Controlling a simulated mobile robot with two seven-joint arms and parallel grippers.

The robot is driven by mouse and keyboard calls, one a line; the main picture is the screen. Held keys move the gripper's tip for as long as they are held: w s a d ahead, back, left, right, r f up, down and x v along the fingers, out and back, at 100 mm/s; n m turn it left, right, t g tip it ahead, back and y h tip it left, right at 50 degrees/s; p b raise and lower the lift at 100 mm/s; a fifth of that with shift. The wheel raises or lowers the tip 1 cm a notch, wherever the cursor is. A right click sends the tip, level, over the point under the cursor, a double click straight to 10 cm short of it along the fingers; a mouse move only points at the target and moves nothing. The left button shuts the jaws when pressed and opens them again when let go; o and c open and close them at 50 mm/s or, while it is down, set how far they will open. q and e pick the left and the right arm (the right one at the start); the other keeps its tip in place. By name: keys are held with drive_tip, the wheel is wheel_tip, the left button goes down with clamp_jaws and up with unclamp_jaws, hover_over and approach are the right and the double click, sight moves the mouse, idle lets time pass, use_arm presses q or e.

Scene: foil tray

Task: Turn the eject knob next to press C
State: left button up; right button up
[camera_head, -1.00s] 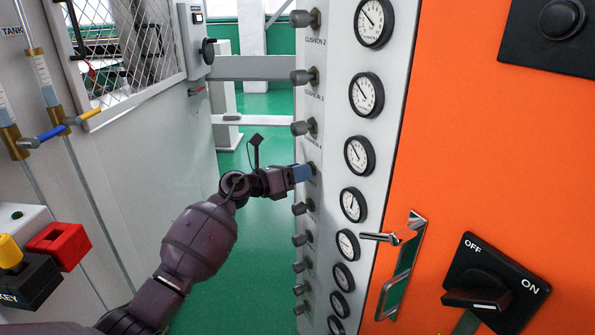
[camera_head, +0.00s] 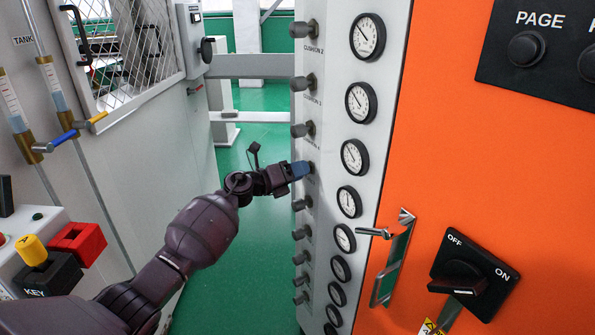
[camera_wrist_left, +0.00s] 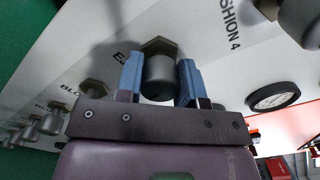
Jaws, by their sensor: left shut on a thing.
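My left gripper (camera_head: 303,170) reaches from the left to the grey panel (camera_head: 335,110) with its column of knobs. In the left wrist view its two blue fingers stand on either side of a grey cylindrical knob (camera_wrist_left: 158,74), shut on it. The label by this knob starts with "E"; the rest is hidden behind a finger. The knob beside it is marked CUSHION 4 and also shows in the head view (camera_head: 301,130). No "press C" marking is legible. My right gripper is not in view.
Several round gauges (camera_head: 354,157) line the panel right of the knobs. An orange cabinet with a metal handle (camera_head: 393,260) and a black OFF/ON switch (camera_head: 470,278) stands at right. A mesh-windowed cabinet (camera_head: 150,160) is at left. Green floor (camera_head: 240,260) lies between.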

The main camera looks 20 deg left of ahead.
use_arm(q)
drive_tip(key=shift+f, duration=0.1)
drive_tip(key=o, duration=0.9)
drive_tip(key=p+v, duration=0.1)
drive_tip(key=v, duration=1)
idle(1.7)
